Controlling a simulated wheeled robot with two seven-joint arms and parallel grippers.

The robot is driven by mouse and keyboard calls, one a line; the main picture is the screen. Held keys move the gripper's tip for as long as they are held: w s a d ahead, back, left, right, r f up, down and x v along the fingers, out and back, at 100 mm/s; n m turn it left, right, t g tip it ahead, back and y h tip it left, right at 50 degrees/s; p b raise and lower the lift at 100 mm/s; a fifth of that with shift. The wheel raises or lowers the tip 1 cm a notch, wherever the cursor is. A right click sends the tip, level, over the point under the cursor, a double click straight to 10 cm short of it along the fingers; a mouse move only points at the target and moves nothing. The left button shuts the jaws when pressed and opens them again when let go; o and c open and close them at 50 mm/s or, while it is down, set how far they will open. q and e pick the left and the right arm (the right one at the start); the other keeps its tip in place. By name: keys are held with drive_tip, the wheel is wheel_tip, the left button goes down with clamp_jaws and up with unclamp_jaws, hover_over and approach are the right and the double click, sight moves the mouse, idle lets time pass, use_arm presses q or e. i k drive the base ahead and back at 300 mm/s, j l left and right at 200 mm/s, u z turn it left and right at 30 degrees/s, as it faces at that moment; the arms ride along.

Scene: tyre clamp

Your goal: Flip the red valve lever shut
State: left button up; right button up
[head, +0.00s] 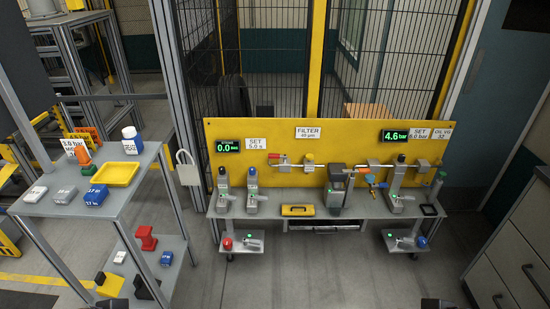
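A yellow panel (240,133) stands behind a grey bench, with a thin pipe line running across its front. A small red part (279,159) sits at the left end of this pipe and looks like the red valve lever. It is too small to tell which way it is turned. Two dark shapes at the bottom edge, one at left (104,303) and one at right (437,303), appear to be the tips of my left and right grippers. They are mostly cut off, far from the red part, and their opening is hidden.
A grey shelf cart (60,207) with bottles and boxes stands at left. Grey drawers (515,265) stand at right. The floor before the bench is clear.

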sight(270, 156)
drive_tip(key=u, duration=0.3)
drive_tip(key=i+l+u, duration=0.2)
drive_tip(key=i+u, duration=0.25)
drive_tip(key=i+l+u, duration=0.55)
drive_tip(key=i+l, duration=1)
